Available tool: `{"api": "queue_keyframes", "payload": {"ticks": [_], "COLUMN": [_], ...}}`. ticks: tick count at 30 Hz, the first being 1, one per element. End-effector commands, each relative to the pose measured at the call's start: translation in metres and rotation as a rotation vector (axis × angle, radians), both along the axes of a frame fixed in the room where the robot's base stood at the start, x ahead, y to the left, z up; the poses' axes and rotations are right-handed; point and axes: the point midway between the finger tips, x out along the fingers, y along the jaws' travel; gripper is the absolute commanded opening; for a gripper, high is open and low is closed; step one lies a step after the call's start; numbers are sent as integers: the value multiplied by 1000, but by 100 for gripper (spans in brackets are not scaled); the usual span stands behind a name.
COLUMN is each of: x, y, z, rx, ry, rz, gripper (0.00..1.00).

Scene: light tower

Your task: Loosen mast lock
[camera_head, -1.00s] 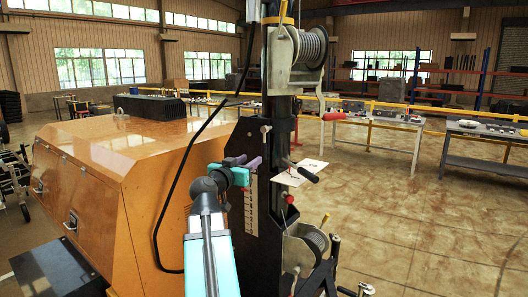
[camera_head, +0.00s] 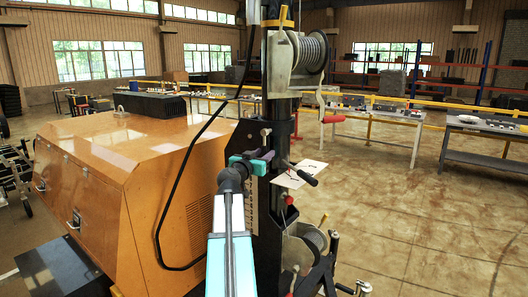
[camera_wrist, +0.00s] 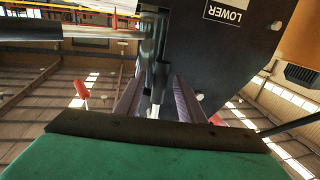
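The black mast (camera_head: 281,110) stands upright beside the orange generator housing. A black-gripped lever (camera_head: 307,178) and a red knob (camera_head: 289,200) stick out on its right side. I cannot tell for sure which part is the mast lock. My gripper (camera_head: 268,157), with purple fingers, is at the mast's left side, level with the lever. In the wrist view my gripper (camera_wrist: 160,80) has its fingers apart. A metal rod-like fitting (camera_wrist: 155,60) lies in line with the gap. Contact is not clear. A black plate (camera_wrist: 225,50) reading "LOWER" is close on the right.
An upper winch (camera_head: 312,50) with a red-handled crank (camera_head: 334,118) and a lower winch (camera_head: 313,240) are on the mast. A black cable (camera_head: 172,190) hangs in front of the orange housing (camera_head: 120,150). Open floor (camera_head: 400,220) lies to the right.

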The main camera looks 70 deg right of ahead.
Motion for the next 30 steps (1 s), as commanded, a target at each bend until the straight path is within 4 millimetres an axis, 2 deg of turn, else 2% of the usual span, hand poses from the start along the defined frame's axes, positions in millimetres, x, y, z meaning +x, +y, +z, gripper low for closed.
{"api": "queue_keyframes", "payload": {"ticks": [6,15,16,22,30], "x": [0,-1,-1,-1,1], "y": [-12,-12,-12,-12,-10], "z": [1,0,0,0,0], "rx": [0,-1,-1,-1,0], "ry": [0,0,0,0,1], "rz": [1,1,1,1,2], "gripper": [36,36,34,0,0]}}
